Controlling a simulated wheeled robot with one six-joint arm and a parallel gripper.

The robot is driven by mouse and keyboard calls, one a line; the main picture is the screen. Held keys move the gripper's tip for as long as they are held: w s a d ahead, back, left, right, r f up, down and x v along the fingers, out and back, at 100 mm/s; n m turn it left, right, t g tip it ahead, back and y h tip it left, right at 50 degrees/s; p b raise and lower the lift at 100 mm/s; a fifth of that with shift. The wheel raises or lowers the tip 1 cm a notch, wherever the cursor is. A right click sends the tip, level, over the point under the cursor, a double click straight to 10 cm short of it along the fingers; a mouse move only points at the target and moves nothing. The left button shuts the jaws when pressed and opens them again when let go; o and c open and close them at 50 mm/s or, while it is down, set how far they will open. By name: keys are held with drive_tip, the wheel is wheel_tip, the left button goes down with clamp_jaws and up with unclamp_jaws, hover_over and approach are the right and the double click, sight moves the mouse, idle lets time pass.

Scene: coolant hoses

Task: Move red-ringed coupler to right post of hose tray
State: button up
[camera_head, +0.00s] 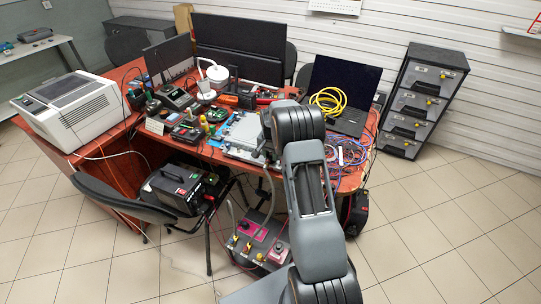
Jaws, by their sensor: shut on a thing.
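My grey arm (313,205) rises from the bottom of the view and reaches towards the right part of the red-brown table (150,143). Its near links cover what lies behind them, and I cannot make out my gripper or its fingers. A light grey flat unit (243,133), perhaps the hose tray, lies on the table just left of my arm, with small dark fittings along its near edge. A grey hose (271,190) hangs below that edge. I cannot make out a red-ringed coupler or the right post at this size.
Monitors, instruments and a laptop (340,88) with a coiled yellow cable (328,101) crowd the table. Tangled cables (350,155) lie right of my arm. A chair (130,200) and a box with pink panels (250,240) stand in front. Tiled floor is free at right.

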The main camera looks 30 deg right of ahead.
drive_tip(key=shift+r+p, duration=1.75)
drive_tip(key=shift+r, duration=1.45)
drive_tip(key=shift+r+p, duration=0.15)
drive_tip(key=shift+p, duration=0.2)
drive_tip(key=shift+s+a, duration=0.2)
drive_tip(key=shift+a, duration=0.05)
drive_tip(key=s+a, duration=0.9)
drive_tip(key=a, duration=0.3)
wheel_tip(320, 180, down, 36)
drive_tip(key=a+n+b, duration=0.2)
drive_tip(key=n+b, duration=0.6)
drive_tip(key=b, duration=1.9)
drive_tip(key=shift+n, duration=0.4)
drive_tip(key=w+d+f+b, duration=0.1)
drive_tip(key=f+b, duration=0.2)
drive_tip(key=f, duration=0.1)
drive_tip(key=w+d+f+b, duration=0.2)
drive_tip(key=f+b, duration=0.1)
drive_tip(key=w+d+f+b, duration=0.1)
drive_tip(key=f+b, duration=0.1)
drive_tip(key=f, duration=0.2)
drive_tip(key=shift+w+d+f+b, duration=0.25)
drive_tip(key=shift+d+f+b, duration=0.05)
drive_tip(key=shift+b, duration=0.1)
